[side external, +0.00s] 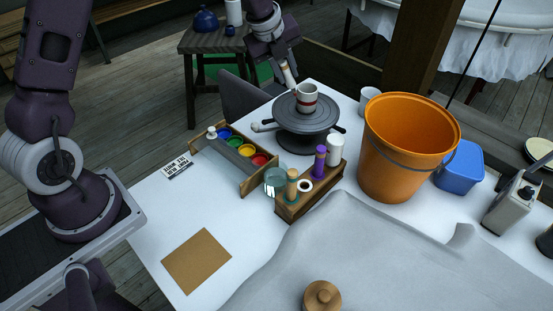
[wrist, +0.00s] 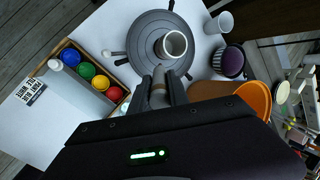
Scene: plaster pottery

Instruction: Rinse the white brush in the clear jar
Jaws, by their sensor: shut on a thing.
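My gripper (side external: 283,63) is above the back of the table, shut on a pale brush (side external: 289,78) that points down. The brush tip is close to a white mug (side external: 306,96) with red bands; I cannot tell if they touch. In the wrist view the brush (wrist: 158,88) shows between my gripper's fingers (wrist: 160,94), just below the mug (wrist: 172,44). The mug stands on a dark grey turntable (side external: 310,126). The clear jar (side external: 275,180) stands well in front, at the left end of a wooden holder (side external: 310,195). Its contents are not clear.
The holder carries a purple-handled tool (side external: 320,160), a wooden-handled one (side external: 292,184) and a white ring (side external: 305,185). A paint box (side external: 243,150) with several colours lies left of it. A large orange bucket (side external: 400,165) stands right.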

